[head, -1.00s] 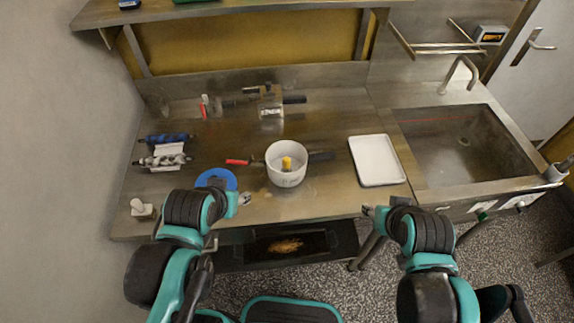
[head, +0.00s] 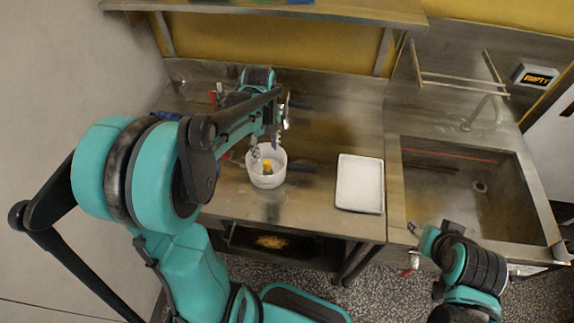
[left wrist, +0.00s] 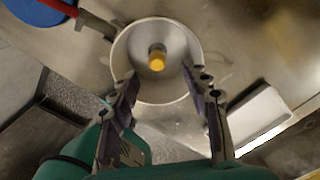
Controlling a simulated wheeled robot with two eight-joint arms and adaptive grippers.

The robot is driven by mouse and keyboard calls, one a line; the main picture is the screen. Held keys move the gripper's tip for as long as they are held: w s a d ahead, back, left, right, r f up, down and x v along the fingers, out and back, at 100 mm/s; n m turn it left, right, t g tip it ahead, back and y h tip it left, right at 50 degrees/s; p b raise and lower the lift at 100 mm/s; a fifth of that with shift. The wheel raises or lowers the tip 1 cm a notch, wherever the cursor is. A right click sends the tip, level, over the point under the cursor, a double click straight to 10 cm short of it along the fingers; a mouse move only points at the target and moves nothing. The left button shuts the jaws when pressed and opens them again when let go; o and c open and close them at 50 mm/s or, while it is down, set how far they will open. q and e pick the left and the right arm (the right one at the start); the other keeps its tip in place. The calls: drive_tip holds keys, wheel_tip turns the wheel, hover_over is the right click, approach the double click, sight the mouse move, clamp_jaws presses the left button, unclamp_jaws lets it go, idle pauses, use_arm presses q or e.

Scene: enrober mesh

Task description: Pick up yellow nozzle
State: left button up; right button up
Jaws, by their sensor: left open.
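In the left wrist view the nozzle (left wrist: 157,62) shows as a short yellow piece near the middle of the bowl (left wrist: 188,42). My left gripper (head: 265,148) is open above the bowl, its fingers pointing down. In the left wrist view its fingers (left wrist: 160,80) are spread on either side of the near part of the bowl, with nothing between them.
A white tray (head: 360,184) lies right of the bowl, and a sink (head: 460,190) is further right. A blue disc (left wrist: 35,10) and a red-handled tool (left wrist: 68,8) lie left of the bowl. A shelf (head: 300,10) runs above the counter's back.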

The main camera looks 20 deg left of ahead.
sight(267, 162)
use_arm(q)
drive_tip(key=shift+w+f, duration=0.1)
drive_tip(key=shift+f, duration=0.25)
drive_tip(key=shift+m, duration=0.3)
drive_tip(key=f+b, duration=0.1)
drive_tip(key=f, duration=0.1)
drive_tip(key=f+b, duration=0.1)
drive_tip(key=f, duration=0.1)
drive_tip(key=f+b, duration=0.1)
drive_tip(key=f, duration=0.1)
drive_tip(key=shift+s+f, duration=0.3)
drive_tip(key=shift+s, duration=0.1)
drive_tip(key=shift+f, duration=0.5)
drive_tip(key=shift+r, duration=0.1)
clamp_jaws()
